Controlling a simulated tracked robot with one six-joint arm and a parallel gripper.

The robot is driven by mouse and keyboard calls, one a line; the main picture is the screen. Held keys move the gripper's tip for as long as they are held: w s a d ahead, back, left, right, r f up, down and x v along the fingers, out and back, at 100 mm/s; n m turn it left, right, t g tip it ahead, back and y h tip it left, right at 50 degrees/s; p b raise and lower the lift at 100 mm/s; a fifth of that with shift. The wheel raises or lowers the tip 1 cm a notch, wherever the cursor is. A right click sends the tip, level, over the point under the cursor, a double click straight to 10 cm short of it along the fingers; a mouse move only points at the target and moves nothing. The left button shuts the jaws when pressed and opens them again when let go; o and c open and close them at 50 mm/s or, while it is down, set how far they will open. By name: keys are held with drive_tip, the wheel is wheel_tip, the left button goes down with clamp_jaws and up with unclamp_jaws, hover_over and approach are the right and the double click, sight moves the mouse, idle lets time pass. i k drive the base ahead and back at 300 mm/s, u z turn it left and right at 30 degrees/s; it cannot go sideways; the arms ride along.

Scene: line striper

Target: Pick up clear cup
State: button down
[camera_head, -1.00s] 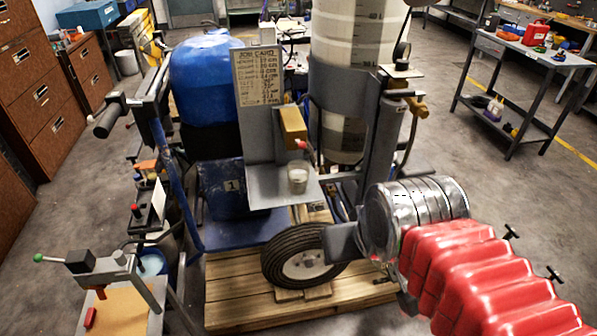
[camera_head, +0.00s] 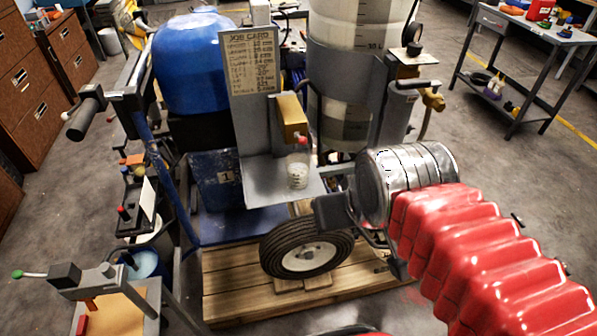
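The clear cup (camera_head: 298,177) stands upright on a small grey metal shelf (camera_head: 258,190) on the striper. It looks see-through with faint marks, and nothing touches it from my side. My gripper (camera_head: 333,210) shows as a dark block left of my silver wrist. It is to the right of the cup and slightly lower in the picture, apart from it. Only one finger shows clearly, so its opening is hidden.
A brass-coloured block (camera_head: 291,118) with a red tip overhangs the cup. A job card (camera_head: 255,62) stands behind the shelf. A black tyre (camera_head: 306,250) on a wooden pallet (camera_head: 235,285) is below. A large clear tank (camera_head: 350,60) rises behind.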

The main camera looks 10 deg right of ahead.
sight(297, 163)
drive_tip(key=u, duration=0.55)
drive_tip(key=k, duration=1.35)
drive_tip(key=u, duration=0.8)
drive_tip(key=i, duration=1.7)
drive_tip(key=z, duration=0.3)
